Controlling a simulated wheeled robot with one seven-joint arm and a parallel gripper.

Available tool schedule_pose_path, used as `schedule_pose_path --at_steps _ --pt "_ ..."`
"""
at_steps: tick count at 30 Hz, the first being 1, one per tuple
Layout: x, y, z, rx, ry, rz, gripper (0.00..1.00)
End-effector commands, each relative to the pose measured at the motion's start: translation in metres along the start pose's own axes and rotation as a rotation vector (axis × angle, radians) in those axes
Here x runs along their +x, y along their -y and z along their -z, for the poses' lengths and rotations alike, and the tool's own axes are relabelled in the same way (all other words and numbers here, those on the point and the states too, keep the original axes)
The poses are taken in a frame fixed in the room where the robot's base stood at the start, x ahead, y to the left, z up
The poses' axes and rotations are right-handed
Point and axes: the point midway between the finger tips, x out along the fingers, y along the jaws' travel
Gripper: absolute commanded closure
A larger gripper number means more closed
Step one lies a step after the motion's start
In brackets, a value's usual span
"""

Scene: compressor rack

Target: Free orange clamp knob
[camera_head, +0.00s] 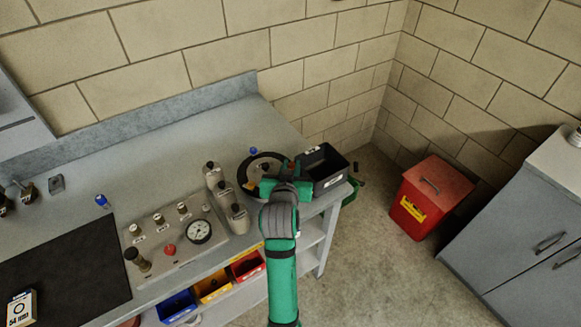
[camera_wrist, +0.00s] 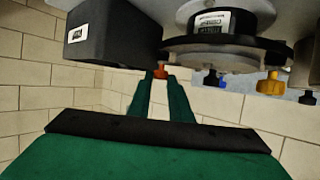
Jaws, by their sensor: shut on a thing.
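The clamped round device (camera_head: 262,165) has a dark ring with coloured knobs around it and stands near the bench's right end. Its dark flange (camera_wrist: 215,50) shows in the wrist view. The orange clamp knob (camera_wrist: 160,71) is between my gripper's fingertips (camera_wrist: 162,78), left of the flange; the fingers partly hide it. My gripper (camera_head: 288,177) is shut on this knob. In the head view my arm covers the device's near right side. A yellow knob (camera_wrist: 270,83) and a blue knob (camera_wrist: 222,80) sit on the flange to the right.
A black open bin (camera_head: 325,180) stands close to the right of my gripper; its side (camera_wrist: 110,35) shows in the wrist view. Several grey bottles (camera_head: 238,218) and a gauge panel (camera_head: 165,262) stand to the left. A red bin (camera_head: 420,215) is on the floor.

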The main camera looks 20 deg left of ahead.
Motion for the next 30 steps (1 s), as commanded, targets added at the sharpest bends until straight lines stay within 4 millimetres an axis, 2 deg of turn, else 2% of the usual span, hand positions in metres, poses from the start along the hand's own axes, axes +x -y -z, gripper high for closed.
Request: schedule_pose_path --at_steps 11,30 --pt "0.0 -0.008 -0.001 -0.091 0.003 0.225 1.0" --pt "0.008 -0.019 0.003 -0.318 0.003 0.771 1.0"
